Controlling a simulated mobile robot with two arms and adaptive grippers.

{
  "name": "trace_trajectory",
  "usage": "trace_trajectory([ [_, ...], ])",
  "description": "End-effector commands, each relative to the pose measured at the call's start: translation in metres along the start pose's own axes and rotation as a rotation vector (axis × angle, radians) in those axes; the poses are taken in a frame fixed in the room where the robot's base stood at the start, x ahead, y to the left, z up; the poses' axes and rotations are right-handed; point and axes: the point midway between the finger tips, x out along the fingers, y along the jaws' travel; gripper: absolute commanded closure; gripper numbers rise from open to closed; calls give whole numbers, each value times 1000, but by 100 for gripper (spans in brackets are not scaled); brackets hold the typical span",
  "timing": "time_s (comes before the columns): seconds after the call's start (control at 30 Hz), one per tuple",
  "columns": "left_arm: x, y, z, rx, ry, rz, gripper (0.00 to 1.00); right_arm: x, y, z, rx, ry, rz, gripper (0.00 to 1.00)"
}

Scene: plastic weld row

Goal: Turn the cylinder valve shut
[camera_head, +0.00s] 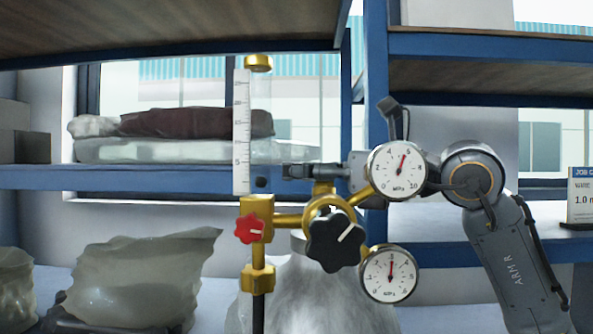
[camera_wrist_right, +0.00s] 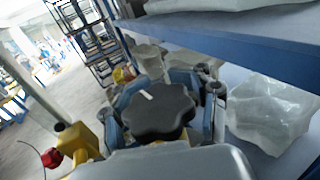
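In the head view the brass regulator (camera_head: 258,228) stands above the pale cylinder (camera_head: 300,300). It carries a red knob (camera_head: 248,229), a black lobed knob (camera_head: 335,240) and two round gauges. My right gripper (camera_head: 300,171) reaches in from the right behind the upper gauge (camera_head: 397,172), level above the brass stem. In the right wrist view a black lobed handwheel (camera_wrist_right: 158,110) with a white mark, seemingly the cylinder valve, lies between the spread fingers of my right gripper (camera_wrist_right: 160,92). Contact with it is not visible. The red knob (camera_wrist_right: 50,157) shows at left. My left gripper is not visible.
A clear tube with a white scale (camera_head: 242,130) rises left of the gripper. The lower gauge (camera_head: 389,274) hangs below right. Blue shelves (camera_head: 120,178) with wrapped goods stand behind. Pale sacks (camera_head: 135,275) lie at lower left.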

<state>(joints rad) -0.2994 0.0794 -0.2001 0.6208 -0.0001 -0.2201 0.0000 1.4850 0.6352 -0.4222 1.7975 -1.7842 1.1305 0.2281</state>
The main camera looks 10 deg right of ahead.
Motion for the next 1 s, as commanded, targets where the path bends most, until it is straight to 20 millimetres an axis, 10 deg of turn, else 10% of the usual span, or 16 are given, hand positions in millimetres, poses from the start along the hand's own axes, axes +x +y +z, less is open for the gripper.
trace_trajectory([
  [0.47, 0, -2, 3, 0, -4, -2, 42, -4, 0, 0, 0, -2, 0, 41],
  [1.0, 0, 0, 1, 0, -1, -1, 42, -103, -1, 0, 0, -1, -3, 41],
])
